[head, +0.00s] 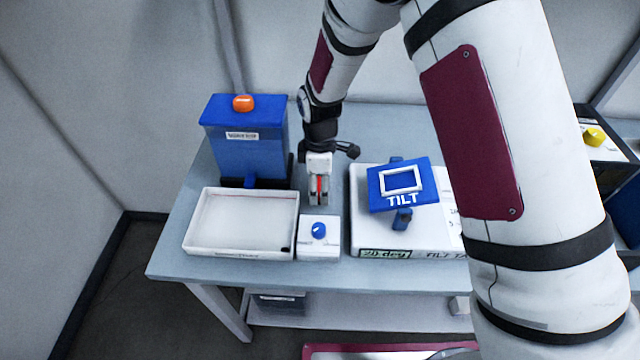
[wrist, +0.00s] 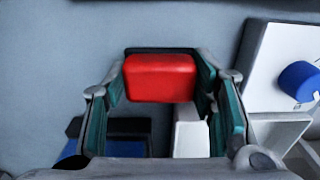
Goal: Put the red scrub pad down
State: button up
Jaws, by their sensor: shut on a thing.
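The red scrub pad (wrist: 160,78) is a red block with rounded edges. It sits between the two fingers of my gripper (head: 319,195), which is shut on it. In the head view only a thin red strip of the pad (head: 320,187) shows between the fingers. My gripper points down over the grey-blue table (head: 325,120), behind the small white box with a blue knob. I cannot tell whether the pad touches the tabletop.
A white shallow tray (head: 190,225) is at the left, with a blue bin with an orange knob (head: 243,103) behind it. The small white box (head: 318,250) is in front. A white platform with a blue TILT stand (head: 405,195) is on the right. Bare tabletop lies behind my gripper.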

jog(key=shift+f, duration=0.15)
jog(key=o, duration=1.2)
jog(key=s+d+r+m+t+b, duration=0.1)
jog(key=d+r+m, duration=0.15)
jog(key=r, duration=0.75)
jog(key=s+d+r+m, duration=0.1)
jog(key=d+r, duration=0.2)
jog(key=r, duration=0.7)
jog(key=s+d+r+m+t, duration=0.2)
jog(key=s+d+r+m, duration=0.4)
jog(key=s, duration=0.5)
jog(key=s+d+r+m+t, duration=0.2)
jog(key=s+d+r+m, duration=0.4)
jog(key=s, duration=0.5)
jog(key=d+m, duration=0.2)
jog(key=shift+d, duration=0.3)
